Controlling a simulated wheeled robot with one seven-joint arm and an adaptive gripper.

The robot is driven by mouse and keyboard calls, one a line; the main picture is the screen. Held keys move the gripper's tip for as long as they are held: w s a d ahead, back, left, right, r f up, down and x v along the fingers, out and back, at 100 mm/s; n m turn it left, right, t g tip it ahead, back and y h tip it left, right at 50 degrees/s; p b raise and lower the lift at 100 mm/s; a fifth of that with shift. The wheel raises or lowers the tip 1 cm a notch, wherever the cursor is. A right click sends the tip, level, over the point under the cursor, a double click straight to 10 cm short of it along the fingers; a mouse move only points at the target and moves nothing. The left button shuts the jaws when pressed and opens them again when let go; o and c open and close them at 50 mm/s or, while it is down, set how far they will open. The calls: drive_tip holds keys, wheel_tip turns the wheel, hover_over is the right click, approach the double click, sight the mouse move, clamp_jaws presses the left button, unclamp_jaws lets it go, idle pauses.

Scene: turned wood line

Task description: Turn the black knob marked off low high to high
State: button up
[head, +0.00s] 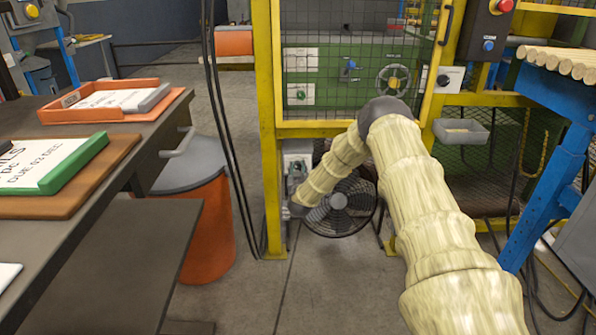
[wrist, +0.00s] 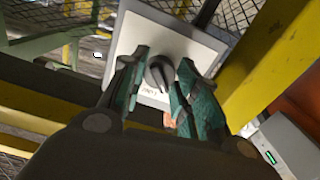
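In the wrist view, a black knob (wrist: 158,74) sits on a pale plate (wrist: 195,52) with small lettering too blurred to read. My gripper (wrist: 163,62) is open, one dark green-padded finger on each side of the knob. Gaps show between the knob and both fingers; I cannot tell how near the tips are to the plate. In the head view, my gripper (head: 294,200) is low at the left yellow post, beside a small grey box (head: 298,148). The knob is not clear there, and my arm covers part of the area.
A black fan (head: 340,208) stands on the floor behind my forearm. A yellow post (head: 266,120) rises beside my gripper. An orange bin (head: 205,225) stands to the left. Another panel with a black knob (head: 443,79) is up at the right, above a grey tray (head: 478,132).

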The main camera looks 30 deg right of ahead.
drive_tip(key=shift+c, duration=1)
drive_tip(key=m, duration=0.4)
drive_tip(key=shift+f+m+b, duration=0.1)
drive_tip(key=shift+m+b, duration=0.3)
drive_tip(key=m+b, duration=0.1)
drive_tip(key=m, duration=0.3)
drive_tip(key=shift+m, duration=0.3)
drive_tip(key=m+b, duration=0.2)
drive_tip(key=m, duration=0.2)
drive_tip(key=shift+m+b, duration=1.2)
drive_tip(key=shift+m, duration=1.1)
